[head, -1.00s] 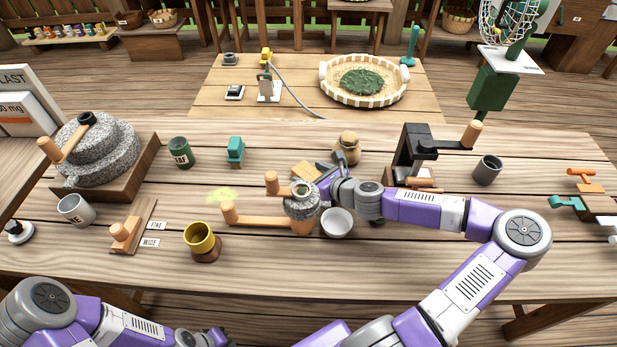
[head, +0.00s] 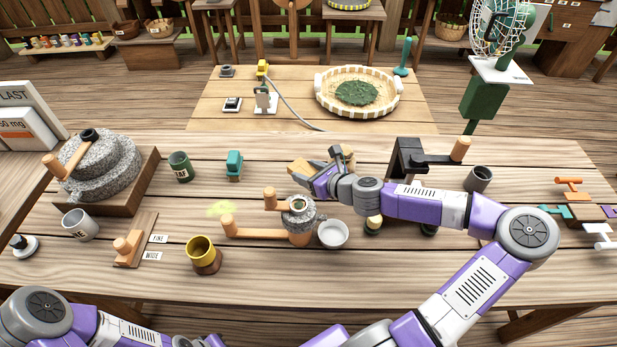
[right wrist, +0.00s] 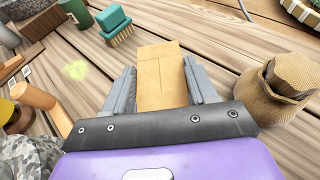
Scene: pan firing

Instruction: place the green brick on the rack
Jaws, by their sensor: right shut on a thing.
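A tan, paper-wrapped-looking block (head: 299,168) is between the fingers of my right gripper (head: 318,170), behind the small stone hand mill. The right wrist view shows the block (right wrist: 160,75) upright between the two grey fingers of the shut gripper (right wrist: 161,88). Its visible faces are tan, not green; its lower end is hidden by the gripper. I cannot pick out a rack with certainty. Only part of my left arm shows at the lower left of the head view; its gripper is out of frame.
A cloth sack (right wrist: 278,88) stands close right of the gripper. A teal brush (head: 234,165) and green cup (head: 180,166) are to the left. The hand mill (head: 298,215) and white bowl (head: 333,233) are in front. A black press (head: 408,160) stands right. Bare wood lies behind.

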